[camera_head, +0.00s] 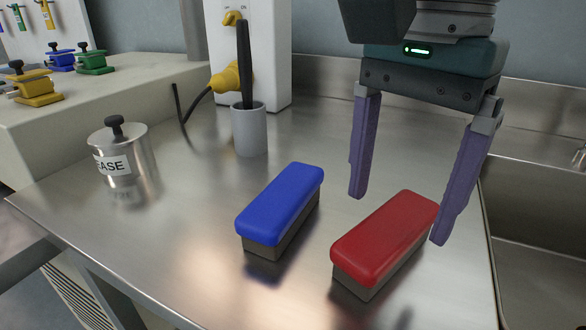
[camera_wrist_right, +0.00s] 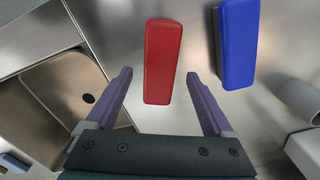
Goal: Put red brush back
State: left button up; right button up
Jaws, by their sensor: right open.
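The red brush (camera_head: 386,238) lies on the steel counter with its red top up and dark bristles down. It also shows in the right wrist view (camera_wrist_right: 162,62), ahead of the fingers and roughly between their lines. My right gripper (camera_head: 400,215) is open and empty, with purple fingers on either side of the brush's far end, above or beside it; I cannot tell whether they touch it. In the wrist view the right gripper (camera_wrist_right: 157,88) has its fingers wide apart. My left gripper is not in view.
A blue brush (camera_head: 281,205) stands just left of the red one. Behind are a grey cup (camera_head: 249,132) holding a dark stick, and a white box (camera_head: 262,60) with a yellow plug. A labelled metal pot (camera_head: 122,155) stands left. A sink (camera_head: 540,240) opens at the right.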

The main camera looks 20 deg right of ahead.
aim_at(392, 221)
notch_tip(392, 221, up, 8)
jog(key=shift+r+p, duration=0.25)
jog(key=shift+p, duration=0.05)
dwell(0.4)
